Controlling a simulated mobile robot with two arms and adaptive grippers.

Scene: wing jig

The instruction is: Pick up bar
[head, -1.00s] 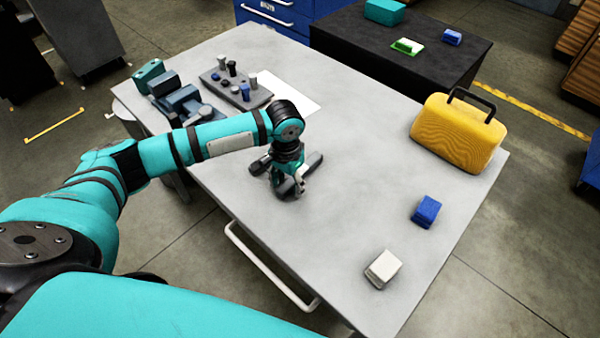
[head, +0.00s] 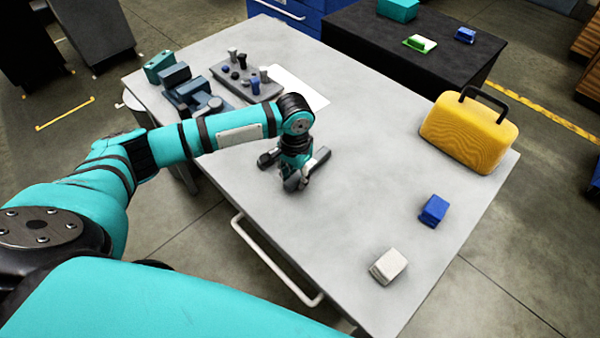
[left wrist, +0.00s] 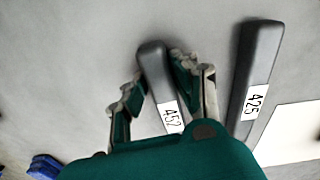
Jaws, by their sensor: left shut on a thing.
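Two dark grey bars lie side by side in the left wrist view. One bar (left wrist: 153,62) has a white label reading 452, and the other bar (left wrist: 258,60) has a label reading 425. My left gripper (left wrist: 160,88) has its fingers on either side of the 452 bar and is shut on it. The 425 bar lies apart, to the right of the fingers. In the head view my left gripper (head: 294,182) is low at the table, with dark bar ends showing beside it. The fingers and wrist hide much of both bars there. My right gripper is not in view.
The grey table (head: 370,150) holds a yellow case (head: 468,135), a blue block (head: 433,210), a white block (head: 388,266), a tray of pegs (head: 243,78), dark blue-grey fixtures (head: 190,90) and a white sheet (head: 300,88). The table's middle right is clear.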

